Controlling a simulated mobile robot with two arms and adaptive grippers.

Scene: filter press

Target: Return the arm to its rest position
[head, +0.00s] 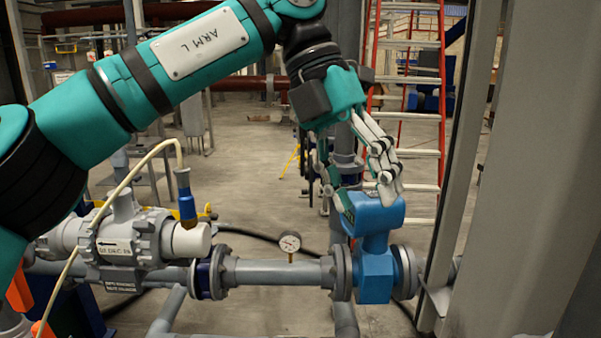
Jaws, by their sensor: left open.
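My left arm, marked "ARM L", comes in from the left across the top of the head view and bends down. My left gripper (365,195) is open and points down, just above the blue valve (375,272) on the grey pipe. Its fingers are close around or beside the top of the blue valve's head; I cannot tell whether they touch it. No held object shows between the fingers. My right gripper is out of view.
The grey pipe (275,272) runs across the front with a small gauge (290,242) and a flanged device (125,240) at left. A grey column (525,180) stands close on the right. A red ladder (408,110) stands behind my gripper. Open floor (245,160) lies behind the pipe.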

